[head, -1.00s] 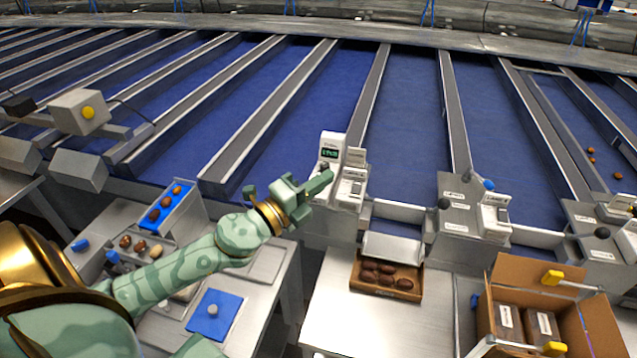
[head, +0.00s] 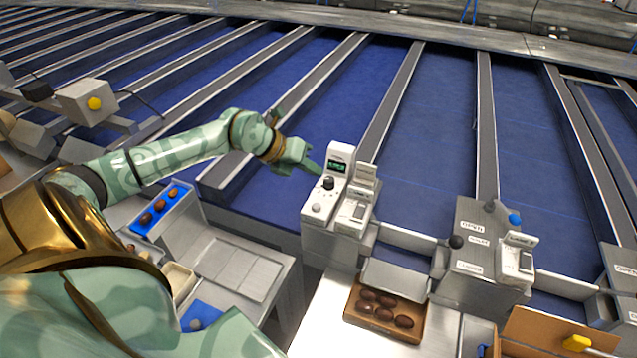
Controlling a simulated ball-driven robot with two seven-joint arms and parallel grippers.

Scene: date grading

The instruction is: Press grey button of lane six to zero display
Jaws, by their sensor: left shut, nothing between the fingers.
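A white control unit (head: 326,198) stands at the front end of a lane divider. Its small dark display (head: 337,166) shows green digits, too small to read surely. Below the display is a black knob (head: 328,184), and lower on the sloping face is a round pale grey button (head: 317,208). My left gripper (head: 316,169) is shut and empty, its tips just left of the display, above and behind the button. I cannot tell whether they touch the unit. No lane number is readable. My right gripper is out of view.
A labelled printer-like box (head: 356,211) adjoins the unit on the right. A cardboard tray (head: 417,325) of dark dates lies in front. A grey lever panel (head: 470,240) stands further right. A blue tray (head: 181,192) with dates is at left. The blue lanes behind are clear.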

